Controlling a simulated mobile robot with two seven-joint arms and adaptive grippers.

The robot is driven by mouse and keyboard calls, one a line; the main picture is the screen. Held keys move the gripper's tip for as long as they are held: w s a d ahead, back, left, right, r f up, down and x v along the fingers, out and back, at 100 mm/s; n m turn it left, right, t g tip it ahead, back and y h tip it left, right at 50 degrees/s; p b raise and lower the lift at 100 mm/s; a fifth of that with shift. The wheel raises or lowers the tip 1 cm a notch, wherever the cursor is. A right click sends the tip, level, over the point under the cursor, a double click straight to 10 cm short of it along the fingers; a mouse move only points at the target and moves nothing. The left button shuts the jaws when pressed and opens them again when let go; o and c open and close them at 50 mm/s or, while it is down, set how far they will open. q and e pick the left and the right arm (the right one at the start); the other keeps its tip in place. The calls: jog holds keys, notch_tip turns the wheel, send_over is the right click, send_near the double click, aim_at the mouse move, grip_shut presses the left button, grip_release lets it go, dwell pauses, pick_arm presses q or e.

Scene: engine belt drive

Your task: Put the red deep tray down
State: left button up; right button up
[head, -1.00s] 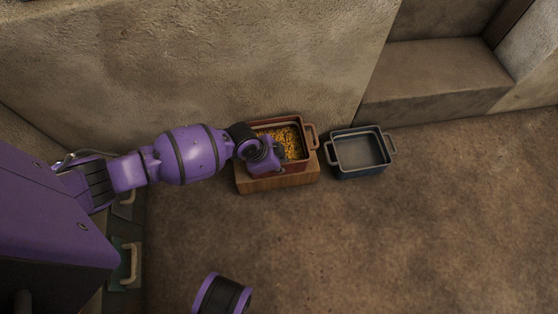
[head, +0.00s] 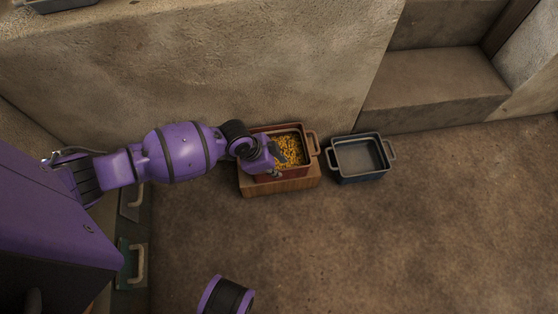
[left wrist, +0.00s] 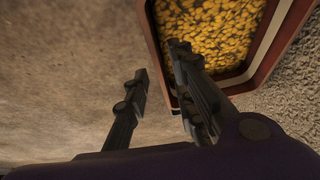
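The red deep tray (head: 297,173), full of yellow-orange pieces (head: 289,145), stands on a low wooden block (head: 290,187) by the wall. My left gripper (head: 276,163) is at the tray's near left side, partly covering it. In the left wrist view, the left gripper (left wrist: 160,65) is open, one finger outside the tray (left wrist: 264,45) and one over its inside. A gap shows between the outer finger and the tray wall. My right gripper is not in view.
An empty dark blue tray (head: 358,158) with two handles stands on the floor just right of the block. A stone step (head: 430,92) lies behind it. Drawers with handles (head: 136,265) are at the lower left. The floor in front is clear.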

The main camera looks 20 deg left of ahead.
pick_arm(q)
jog(key=p+v, duration=0.2)
jog(key=v, duration=0.4)
jog(key=shift+r, duration=0.2)
jog(key=shift+s, duration=0.1)
